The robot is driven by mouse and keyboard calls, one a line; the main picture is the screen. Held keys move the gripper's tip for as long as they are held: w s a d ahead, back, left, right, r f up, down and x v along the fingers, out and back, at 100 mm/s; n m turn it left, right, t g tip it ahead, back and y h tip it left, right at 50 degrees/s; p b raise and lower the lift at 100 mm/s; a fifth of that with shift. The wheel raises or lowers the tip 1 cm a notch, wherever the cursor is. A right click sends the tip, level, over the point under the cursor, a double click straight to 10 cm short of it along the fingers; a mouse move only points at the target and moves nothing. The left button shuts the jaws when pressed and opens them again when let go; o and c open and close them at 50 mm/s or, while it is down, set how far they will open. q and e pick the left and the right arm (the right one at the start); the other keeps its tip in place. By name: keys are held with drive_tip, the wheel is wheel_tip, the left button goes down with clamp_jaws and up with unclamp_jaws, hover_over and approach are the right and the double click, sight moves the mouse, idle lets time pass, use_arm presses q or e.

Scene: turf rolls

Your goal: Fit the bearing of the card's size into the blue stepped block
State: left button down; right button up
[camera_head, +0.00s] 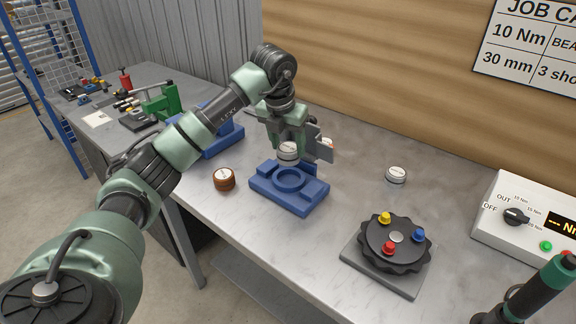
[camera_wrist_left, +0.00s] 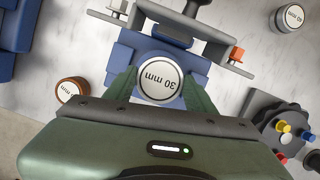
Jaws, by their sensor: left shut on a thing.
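My left gripper (camera_head: 288,142) is shut on a silver bearing (camera_head: 288,153) with a white top. In the left wrist view the bearing (camera_wrist_left: 160,75) reads "30 mm" and sits between the two green fingers. It is held above the blue stepped block (camera_head: 262,189), near the rear of its round recess. The block has raised ends and a ring-shaped seat, which looks empty in the head view. The job card (camera_head: 530,45) on the wall shows "10 Nm" and "30 mm"; its right side is cut off. My right gripper is not in view.
A brown-orange bearing (camera_head: 224,179) stands left of the block, and another silver bearing (camera_head: 396,174) stands to the right. A black turntable with coloured knobs (camera_head: 395,240) and a torque control box (camera_head: 530,220) are farther right. Another blue block (camera_head: 222,140) is behind my arm.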

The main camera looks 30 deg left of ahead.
sight(287, 150)
use_arm(q)
wheel_tip(287, 150, down, 4)
wheel_tip(287, 150, down, 3)
drive_tip(key=shift+f+p, duration=0.1)
drive_tip(key=shift+p, duration=0.45)
drive_tip(key=shift+f, duration=0.15)
drive_tip(key=shift+f, duration=0.1)
drive_tip(key=c, duration=0.5)
unclamp_jaws()
drive_tip(key=shift+r, duration=0.2)
drive_tip(key=b+v, duration=0.2)
drive_tip(key=v, duration=0.9)
drive_tip(key=shift+s+r, duration=0.2)
drive_tip(key=shift+r, duration=0.2)
